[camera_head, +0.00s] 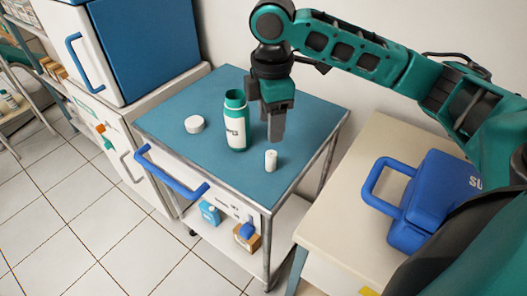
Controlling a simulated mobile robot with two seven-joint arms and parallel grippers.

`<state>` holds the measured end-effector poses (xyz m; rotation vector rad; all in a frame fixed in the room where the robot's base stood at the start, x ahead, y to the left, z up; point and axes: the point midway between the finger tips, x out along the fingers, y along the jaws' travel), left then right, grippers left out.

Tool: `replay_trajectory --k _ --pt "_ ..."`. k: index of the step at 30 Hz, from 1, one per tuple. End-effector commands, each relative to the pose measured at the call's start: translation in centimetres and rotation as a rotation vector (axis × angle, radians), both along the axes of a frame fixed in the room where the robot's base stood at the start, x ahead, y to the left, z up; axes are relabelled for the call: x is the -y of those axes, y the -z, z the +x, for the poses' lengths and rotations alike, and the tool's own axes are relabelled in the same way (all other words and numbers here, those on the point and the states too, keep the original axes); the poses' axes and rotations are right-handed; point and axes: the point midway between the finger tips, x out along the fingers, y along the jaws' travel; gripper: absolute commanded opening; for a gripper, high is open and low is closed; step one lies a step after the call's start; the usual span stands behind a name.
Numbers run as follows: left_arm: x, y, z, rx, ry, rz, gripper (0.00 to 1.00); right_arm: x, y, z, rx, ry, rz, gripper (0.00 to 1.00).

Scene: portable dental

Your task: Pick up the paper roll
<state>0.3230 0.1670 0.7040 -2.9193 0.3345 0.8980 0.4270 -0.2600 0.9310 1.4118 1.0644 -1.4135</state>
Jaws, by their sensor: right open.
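A small white paper roll (271,161) stands upright on the blue top of a metal cart (185,118), near its front right part. My right gripper (276,132) points down just above and behind the roll, apart from it as far as I can see. Its jaws are seen nearly edge-on, so the gap between them is hard to make out; nothing shows held in them. My left gripper is not in view.
A green and white bottle (237,122) stands close to the left of my right gripper. A white round lid (194,124) lies further left. A blue case (432,200) rests on the cream table at right. The cart has a blue handle (172,174).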

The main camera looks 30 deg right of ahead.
Motion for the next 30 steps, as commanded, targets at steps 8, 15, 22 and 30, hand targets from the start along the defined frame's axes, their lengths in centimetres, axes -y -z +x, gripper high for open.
replay_trajectory --k 8,15,22,30 --pt "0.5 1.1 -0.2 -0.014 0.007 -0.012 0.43 0.1 5.4 0.0 -0.003 0.001 -0.001 0.57" --pt "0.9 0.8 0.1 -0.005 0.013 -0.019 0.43 0.0 6.9 0.0 0.0 0.0 -0.001 0.57" --pt "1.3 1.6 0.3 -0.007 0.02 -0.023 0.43 0.1 10.0 0.1 -0.002 0.001 0.0 0.57" --pt "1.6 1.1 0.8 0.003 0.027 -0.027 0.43 0.1 11.9 0.1 0.001 -0.001 -0.001 0.57"
